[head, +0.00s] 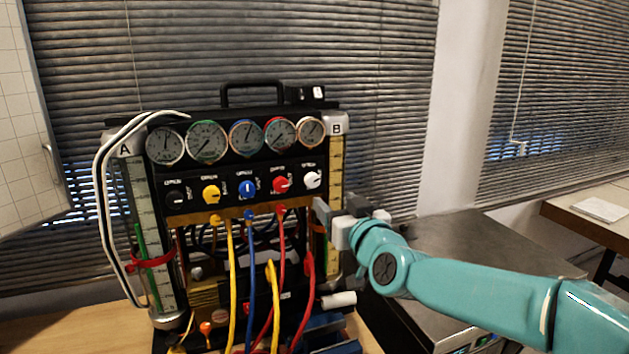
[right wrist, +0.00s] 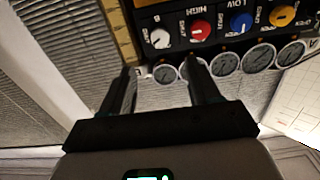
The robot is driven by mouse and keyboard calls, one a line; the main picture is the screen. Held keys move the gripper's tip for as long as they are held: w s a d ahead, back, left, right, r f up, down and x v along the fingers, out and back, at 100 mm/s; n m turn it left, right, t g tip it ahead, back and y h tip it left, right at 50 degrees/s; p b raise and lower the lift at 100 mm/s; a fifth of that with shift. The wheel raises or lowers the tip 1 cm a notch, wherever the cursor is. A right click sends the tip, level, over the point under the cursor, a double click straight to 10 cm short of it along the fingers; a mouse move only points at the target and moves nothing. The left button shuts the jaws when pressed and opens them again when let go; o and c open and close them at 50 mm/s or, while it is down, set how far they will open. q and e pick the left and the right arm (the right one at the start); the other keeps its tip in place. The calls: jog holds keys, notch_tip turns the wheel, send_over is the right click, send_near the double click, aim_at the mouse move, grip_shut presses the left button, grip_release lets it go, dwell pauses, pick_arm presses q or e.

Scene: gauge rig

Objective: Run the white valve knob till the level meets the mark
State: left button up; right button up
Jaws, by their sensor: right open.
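The white valve knob (head: 312,180) is at the right end of the row of coloured knobs on the gauge rig. It also shows at the upper left of the knob row in the right wrist view (right wrist: 159,38). My right gripper (head: 348,214) is open and empty, below and to the right of the white knob, apart from it. In the right wrist view its fingers (right wrist: 161,68) point toward the panel. Tube A (head: 139,205) at left has a green column and a red band (head: 152,262). Tube B (head: 336,165) at right is partly hidden by my gripper. My left gripper is out of view.
Round gauges (head: 246,137) line the rig's top. Red (head: 281,184), blue (head: 247,189), yellow (head: 211,194) and black (head: 175,200) knobs sit left of the white one. Coloured hoses (head: 250,275) hang in front. A metal-topped cabinet (head: 455,243) stands at right.

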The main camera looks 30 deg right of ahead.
aim_at(314, 181)
jog(key=p+x, duration=0.3)
jog(key=x, duration=1)
jog(key=shift+w+p, duration=0.15)
jog(key=shift+p, duration=0.2)
jog(key=shift+a, duration=0.1)
